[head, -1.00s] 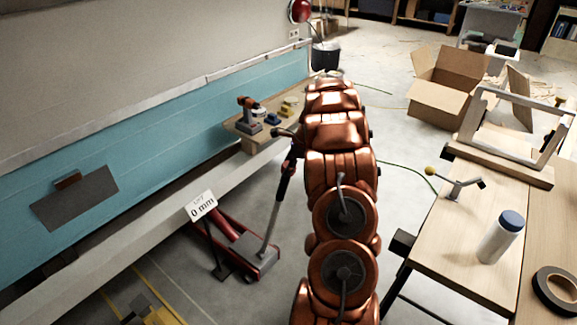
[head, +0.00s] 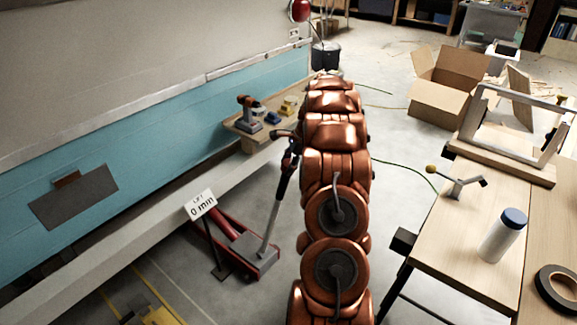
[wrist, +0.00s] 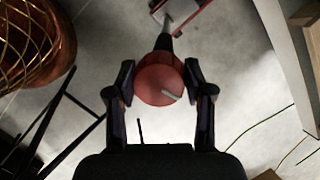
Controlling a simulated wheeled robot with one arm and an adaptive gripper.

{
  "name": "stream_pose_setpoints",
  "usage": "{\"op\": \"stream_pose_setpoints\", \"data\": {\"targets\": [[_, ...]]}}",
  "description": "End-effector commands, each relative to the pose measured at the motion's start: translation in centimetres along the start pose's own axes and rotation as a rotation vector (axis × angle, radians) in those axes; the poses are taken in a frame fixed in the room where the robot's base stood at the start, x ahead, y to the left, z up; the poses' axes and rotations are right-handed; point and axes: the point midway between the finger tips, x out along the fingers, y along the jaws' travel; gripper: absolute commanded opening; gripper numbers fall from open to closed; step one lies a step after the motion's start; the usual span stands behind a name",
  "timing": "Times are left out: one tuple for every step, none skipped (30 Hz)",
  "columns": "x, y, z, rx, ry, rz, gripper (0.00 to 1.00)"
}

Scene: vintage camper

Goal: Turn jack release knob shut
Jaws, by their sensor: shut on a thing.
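The red jack (head: 248,252) stands on the floor beside the camper, with its handle (head: 272,217) rising toward my gripper. In the wrist view, the round red knob (wrist: 158,84) at the handle's end lies between the two dark fingers of my gripper (wrist: 160,90). The gripper is shut on the knob, with one finger at each side. In the head view my arm hides much of the grip.
A sign reading "0 mm" (head: 201,205) stands by the jack. The camper's blue side (head: 130,150) is at left. A wooden step with a drill (head: 248,110) is behind the grip. A workbench (head: 465,240) stands at right, and a cardboard box (head: 440,100) lies beyond.

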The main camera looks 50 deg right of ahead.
Motion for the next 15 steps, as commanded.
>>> {"op": "stream_pose_setpoints", "data": {"targets": [[0.38, 0.03, 0.09, -0.044, 0.001, 0.010, 0.17], [0.38, 0.03, 0.08, -0.072, 0.002, 0.014, 0.17], [0.35, 0.00, 0.02, -0.109, 0.005, 0.020, 0.17], [0.36, -0.04, 0.07, -0.138, 0.007, 0.024, 0.17], [0.36, -0.05, 0.04, -0.167, 0.010, 0.028, 0.17], [0.34, -0.04, 0.03, -0.204, 0.011, 0.035, 0.17], [0.35, 0.00, 0.04, -0.232, 0.012, 0.041, 0.17], [0.37, 0.06, 0.02, -0.259, 0.014, 0.047, 0.17], [0.40, 0.10, 0.06, -0.297, 0.015, 0.055, 0.17], [0.44, 0.13, 0.05, -0.326, 0.017, 0.061, 0.17], [0.44, 0.13, 0.03, -0.353, 0.018, 0.065, 0.17], [0.42, 0.13, -0.02, -0.390, 0.021, 0.071, 0.17], [0.42, 0.12, 0.01, -0.418, 0.023, 0.076, 0.17], [0.41, 0.12, 0.03, -0.446, 0.024, 0.081, 0.17], [0.38, 0.15, 0.00, -0.484, 0.026, 0.089, 0.17]]}}
